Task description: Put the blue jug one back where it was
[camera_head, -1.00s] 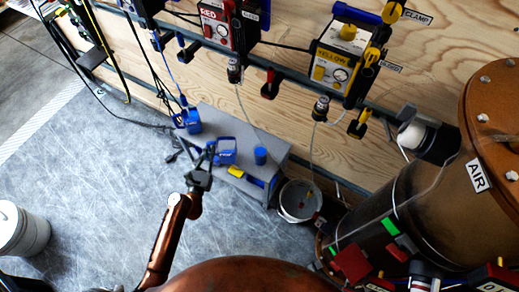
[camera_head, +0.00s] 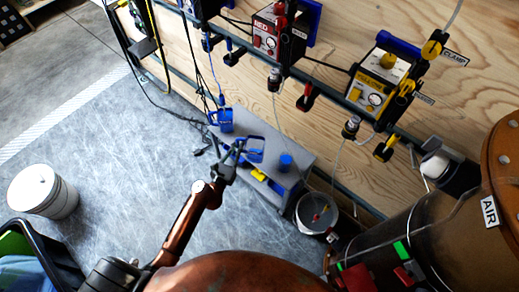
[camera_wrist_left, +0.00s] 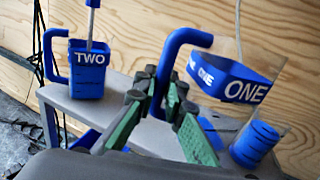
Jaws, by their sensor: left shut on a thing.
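The blue jug one (camera_head: 250,150) has a clear body, a blue band marked ONE and a blue handle. It is at the front part of the grey bench (camera_head: 305,160). In the left wrist view its band (camera_wrist_left: 232,84) is upright and its handle runs down between my fingers. My left gripper (camera_head: 231,158) is shut on that handle; it also shows in the left wrist view (camera_wrist_left: 160,108). I cannot tell whether the jug's base touches the bench. My right gripper is not in view.
The blue jug two (camera_head: 222,120) stands at the bench's left end. A blue cylinder (camera_head: 286,162) stands right of jug one. A grey bucket (camera_head: 316,213) is beside the bench, and a white bucket (camera_head: 43,190) is at left. Pump boxes hang on the wooden wall.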

